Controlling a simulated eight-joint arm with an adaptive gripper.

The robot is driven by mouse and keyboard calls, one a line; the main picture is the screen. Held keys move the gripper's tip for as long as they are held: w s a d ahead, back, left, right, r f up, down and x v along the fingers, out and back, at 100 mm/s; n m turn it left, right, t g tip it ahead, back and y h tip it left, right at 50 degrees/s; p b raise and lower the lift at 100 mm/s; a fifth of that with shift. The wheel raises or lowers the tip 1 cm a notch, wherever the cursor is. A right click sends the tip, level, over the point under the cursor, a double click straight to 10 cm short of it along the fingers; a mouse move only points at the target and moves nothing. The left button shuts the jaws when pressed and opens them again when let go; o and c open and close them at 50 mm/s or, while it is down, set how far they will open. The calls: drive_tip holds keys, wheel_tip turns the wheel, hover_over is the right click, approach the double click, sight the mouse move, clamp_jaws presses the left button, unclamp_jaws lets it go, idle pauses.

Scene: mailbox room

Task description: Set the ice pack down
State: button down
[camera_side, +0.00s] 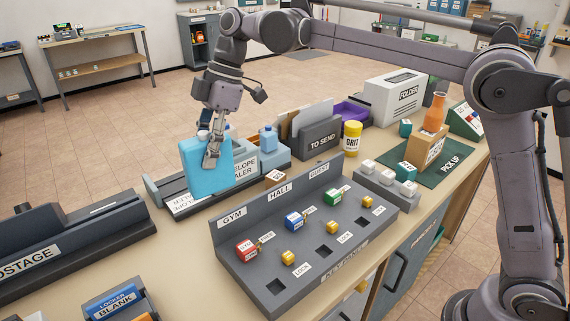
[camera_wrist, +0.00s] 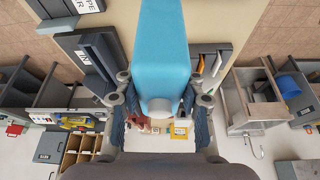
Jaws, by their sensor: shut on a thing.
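The ice pack (camera_side: 193,177) is a light blue slab with a white cap. My gripper (camera_side: 211,154) is shut on its upper end, and the pack hangs upright below the fingers. In the side view it covers part of the envelope sealer (camera_side: 272,157), a grey and dark machine with a blue bottle on it. I cannot tell whether the pack's lower edge touches anything. In the wrist view the ice pack (camera_wrist: 165,50) lies between the two fingers of my gripper (camera_wrist: 160,97), its cap toward the camera.
A grey key rack (camera_side: 325,250) labelled GYM, HALL, GUEST stands in front. The postage machine (camera_side: 70,246) is at left. The TO SEND holder (camera_side: 318,138), yellow grit can (camera_side: 351,137) and folder machine (camera_side: 393,98) stand behind. A green PICK UP mat (camera_side: 455,160) holds a box and orange flask.

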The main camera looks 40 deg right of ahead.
drive_tip(key=s+d+f+n, duration=0.1)
drive_tip(key=s+d+f, duration=0.1)
drive_tip(key=s, duration=1.3)
drive_tip(key=s+a+f, duration=0.1)
drive_tip(key=a+f, duration=1)
drive_tip(key=f, duration=0.4)
drive_tip(key=shift+s+a+f, duration=0.15)
drive_tip(key=shift+s+a, duration=0.2)
drive_tip(key=shift+s, duration=0.05)
drive_tip(key=shift+f, duration=0.15)
drive_tip(key=c, duration=0.8)
unclamp_jaws()
